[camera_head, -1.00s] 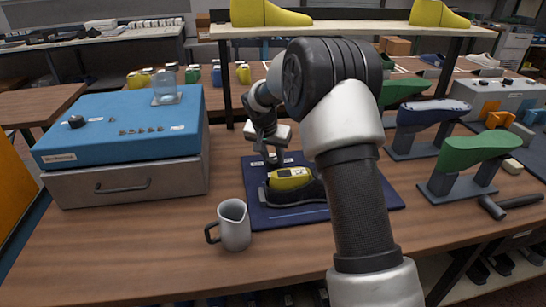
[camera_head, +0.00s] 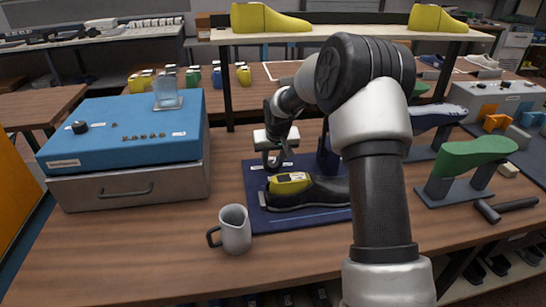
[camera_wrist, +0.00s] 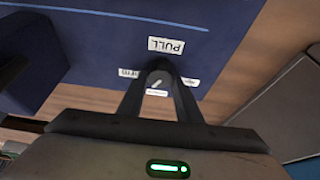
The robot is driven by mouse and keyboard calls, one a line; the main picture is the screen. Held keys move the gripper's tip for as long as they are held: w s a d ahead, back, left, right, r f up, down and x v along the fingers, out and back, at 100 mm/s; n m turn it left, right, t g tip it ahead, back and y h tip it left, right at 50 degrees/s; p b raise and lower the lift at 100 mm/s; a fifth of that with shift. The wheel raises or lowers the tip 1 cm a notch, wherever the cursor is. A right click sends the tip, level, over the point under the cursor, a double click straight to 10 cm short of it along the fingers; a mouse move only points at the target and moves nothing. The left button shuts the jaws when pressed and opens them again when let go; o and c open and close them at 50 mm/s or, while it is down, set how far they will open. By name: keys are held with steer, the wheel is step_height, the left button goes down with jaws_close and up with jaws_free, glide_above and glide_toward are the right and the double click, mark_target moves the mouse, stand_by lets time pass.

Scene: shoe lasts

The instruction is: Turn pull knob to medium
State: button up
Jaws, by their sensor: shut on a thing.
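In the wrist view, the pull knob (camera_wrist: 158,80) is a small dark round knob with a light pointer mark on top. A white label reading PULL (camera_wrist: 166,45), upside down in the picture, is beside it. Smaller labels sit around the knob, too small to read surely. My gripper (camera_wrist: 158,74) has its two dark fingers converged on the knob, one on each side. In the head view, my gripper (camera_head: 274,163) is low over the back left of the dark blue base (camera_head: 262,217); the knob is hidden there.
A black shoe (camera_head: 325,195) with a yellow device (camera_head: 289,183) lies just in front of my gripper. A dark blue block (camera_head: 327,158) stands to the right. A grey pitcher (camera_head: 234,230) stands in front; a blue-topped box (camera_head: 125,130) is at left.

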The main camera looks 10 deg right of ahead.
steer(key=n+y+p, duration=0.1)
steer(key=n, duration=0.1)
steer(key=n+y+p, duration=0.1)
steer(key=n+p, duration=0.1)
steer(key=n, duration=0.1)
steer(key=shift+d+n+g, duration=0.1)
steer(key=shift+n+g, duration=0.2)
stand_by(0.4)
steer(key=o, duration=1)
steer(key=shift+o, duration=0.2)
steer(key=shift+r, duration=0.1)
steer(key=p+v, duration=0.1)
steer(key=v, duration=1.6)
steer(key=shift+d, duration=0.2)
steer(key=shift+r, duration=0.15)
